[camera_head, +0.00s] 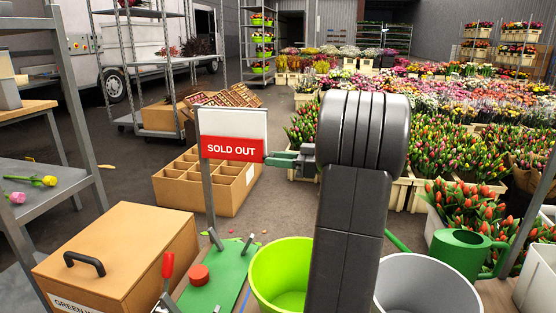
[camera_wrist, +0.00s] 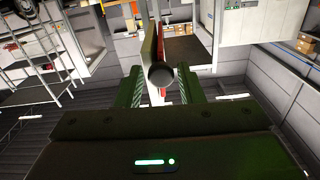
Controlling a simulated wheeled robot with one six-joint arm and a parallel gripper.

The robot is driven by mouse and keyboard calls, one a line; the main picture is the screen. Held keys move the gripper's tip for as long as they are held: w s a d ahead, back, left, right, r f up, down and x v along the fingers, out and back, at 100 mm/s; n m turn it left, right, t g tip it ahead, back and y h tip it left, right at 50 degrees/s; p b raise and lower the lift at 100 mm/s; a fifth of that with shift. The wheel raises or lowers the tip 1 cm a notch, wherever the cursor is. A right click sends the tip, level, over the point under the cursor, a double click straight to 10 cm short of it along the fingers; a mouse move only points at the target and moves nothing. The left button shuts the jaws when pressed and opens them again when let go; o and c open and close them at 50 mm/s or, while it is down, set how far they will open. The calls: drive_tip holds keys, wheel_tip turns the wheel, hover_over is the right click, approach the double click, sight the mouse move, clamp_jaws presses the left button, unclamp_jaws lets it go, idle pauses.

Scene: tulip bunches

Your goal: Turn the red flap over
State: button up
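The red flap (camera_head: 231,148) reads "SOLD OUT" and hangs across the lower half of a white sign board (camera_head: 233,121) on a grey post. My gripper (camera_head: 281,159) is at the flap's right edge, with green fingers pointing left. In the wrist view, my gripper (camera_wrist: 159,88) is open. A dark round knob (camera_wrist: 161,75) lies between its fingers, with visible gaps on both sides. The red flap (camera_wrist: 160,46) shows edge-on beyond the knob. My arm does not cover the flap in the head view.
Below the sign are a divided cardboard box (camera_head: 196,194), a brown box with a black handle (camera_head: 115,250) and a green board with clamps (camera_head: 215,276). A lime bucket (camera_head: 266,282) and a grey bucket (camera_head: 425,284) stand nearby. Tulip crates fill the right.

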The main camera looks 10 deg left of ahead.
drive_tip(key=shift+o, duration=0.8)
drive_tip(key=d+p, duration=0.3)
drive_tip(key=d, duration=1)
drive_tip(key=shift+s+d+p, duration=0.25)
drive_tip(key=shift+d+p, duration=0.15)
drive_tip(key=a+b, duration=0.3)
drive_tip(key=a, duration=1.1)
drive_tip(key=shift+w+b, duration=0.2)
drive_tip(key=shift+b, duration=0.2)
drive_tip(key=shift+d, duration=0.1)
